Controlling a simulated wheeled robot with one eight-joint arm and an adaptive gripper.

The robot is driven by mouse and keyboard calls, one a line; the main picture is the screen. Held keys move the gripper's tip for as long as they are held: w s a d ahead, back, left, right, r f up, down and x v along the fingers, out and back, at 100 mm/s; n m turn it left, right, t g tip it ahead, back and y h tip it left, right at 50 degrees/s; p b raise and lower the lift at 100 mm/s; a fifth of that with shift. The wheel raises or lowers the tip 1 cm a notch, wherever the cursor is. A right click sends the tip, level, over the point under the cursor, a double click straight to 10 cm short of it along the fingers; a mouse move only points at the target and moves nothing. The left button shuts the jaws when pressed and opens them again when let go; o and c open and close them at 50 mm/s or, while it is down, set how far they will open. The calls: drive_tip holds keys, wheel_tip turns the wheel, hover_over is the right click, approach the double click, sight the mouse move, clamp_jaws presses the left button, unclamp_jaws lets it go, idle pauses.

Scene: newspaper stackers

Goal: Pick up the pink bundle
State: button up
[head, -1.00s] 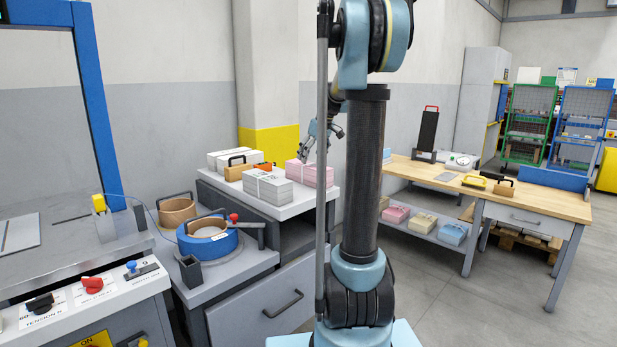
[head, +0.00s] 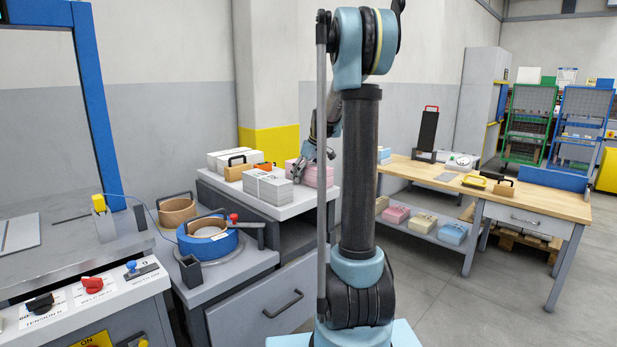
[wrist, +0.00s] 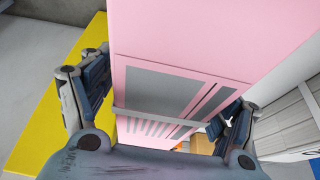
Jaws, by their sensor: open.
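The pink bundle (head: 318,176) lies on the white top of a grey cabinet (head: 290,209), behind a grey-white bundle. In the wrist view the pink bundle (wrist: 205,50) fills the middle, with grey printed blocks and a pale strap across it. My gripper (head: 310,166) is at the pink bundle in the head view, partly in front of it. In the wrist view my gripper (wrist: 165,105) is open, with one finger on each side of the bundle. I cannot tell whether the fingers touch it. My arm column hides part of the bundle's right side in the head view.
A grey-white bundle (head: 267,187) lies just in front, close by. A brown block with a black handle (head: 238,172) and a white bundle (head: 230,158) lie to the left. A yellow-banded pillar (head: 262,143) stands behind. Another pink bundle (head: 396,214) sits on the workbench's lower shelf.

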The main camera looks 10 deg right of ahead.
clamp_jaws()
drive_tip(key=shift+r, duration=0.1)
